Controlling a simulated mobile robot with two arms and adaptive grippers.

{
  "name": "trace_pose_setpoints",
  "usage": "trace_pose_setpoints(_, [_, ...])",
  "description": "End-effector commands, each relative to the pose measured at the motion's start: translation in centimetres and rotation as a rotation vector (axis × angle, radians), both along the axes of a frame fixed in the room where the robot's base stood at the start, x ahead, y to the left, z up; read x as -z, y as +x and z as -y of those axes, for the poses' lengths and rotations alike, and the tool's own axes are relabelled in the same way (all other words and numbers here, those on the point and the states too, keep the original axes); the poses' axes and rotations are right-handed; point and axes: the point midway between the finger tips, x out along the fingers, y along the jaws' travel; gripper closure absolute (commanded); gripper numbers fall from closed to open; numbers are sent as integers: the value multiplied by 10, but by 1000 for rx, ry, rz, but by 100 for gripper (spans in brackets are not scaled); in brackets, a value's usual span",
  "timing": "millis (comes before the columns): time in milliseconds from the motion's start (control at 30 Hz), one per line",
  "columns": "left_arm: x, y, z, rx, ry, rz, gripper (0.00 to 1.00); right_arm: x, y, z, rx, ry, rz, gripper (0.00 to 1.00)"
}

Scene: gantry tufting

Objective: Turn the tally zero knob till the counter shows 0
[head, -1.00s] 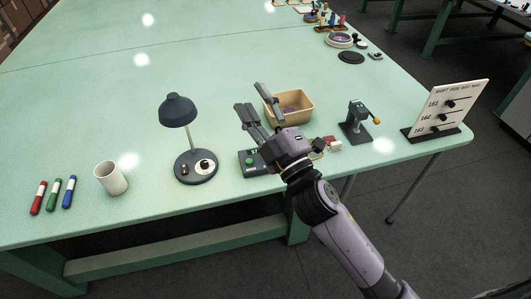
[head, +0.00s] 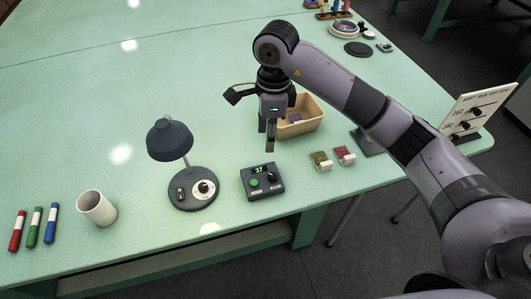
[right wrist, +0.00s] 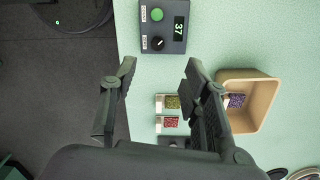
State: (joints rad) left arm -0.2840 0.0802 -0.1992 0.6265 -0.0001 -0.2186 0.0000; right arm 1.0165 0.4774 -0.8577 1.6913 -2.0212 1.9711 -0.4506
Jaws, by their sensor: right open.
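The tally counter box (head: 262,190) is dark and sits near the front table edge. Its lit display (head: 264,169) reads 37. It has a round green button (head: 254,183) and a black knob (head: 272,177). In the right wrist view the box (right wrist: 170,53) is at the top, with the display (right wrist: 179,27), green button (right wrist: 157,14) and black knob (right wrist: 157,43). My right gripper (head: 251,123) is open and empty, above and behind the box. In the wrist view its spread fingers (right wrist: 160,72) are apart from the knob. My left gripper is not in view.
A desk lamp (head: 171,138) stands left of the box, with a cup (head: 96,208) and markers (head: 35,228) beyond. A tan bin (head: 314,126) is behind. Two small sample packs (head: 321,161) (head: 345,156) lie to the right. The table in front of the box is narrow.

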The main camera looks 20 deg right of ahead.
Motion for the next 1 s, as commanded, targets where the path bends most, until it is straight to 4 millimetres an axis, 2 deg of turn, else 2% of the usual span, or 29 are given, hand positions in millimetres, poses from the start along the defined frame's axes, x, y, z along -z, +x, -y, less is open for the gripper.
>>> trace_pose_setpoints(100, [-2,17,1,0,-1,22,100,-1,2,12,8,-53,-1,57])
trace_pose_setpoints(167, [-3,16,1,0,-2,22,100,3,1,13,9,-56,-4,57])
trace_pose_setpoints(267, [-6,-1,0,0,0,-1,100,17,0,13,9,-55,-7,57])
trace_pose_setpoints(400, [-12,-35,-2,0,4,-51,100,44,-1,12,9,-54,-8,57])
trace_pose_setpoints(500, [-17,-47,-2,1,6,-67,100,67,-1,12,10,-52,-8,57])
trace_pose_setpoints(633, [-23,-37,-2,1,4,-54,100,95,-1,11,9,-51,-8,57])
trace_pose_setpoints(833, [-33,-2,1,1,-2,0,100,136,-1,11,9,-50,-7,57])
trace_pose_setpoints(1000, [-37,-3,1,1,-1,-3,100,159,-1,11,9,-50,-4,57])
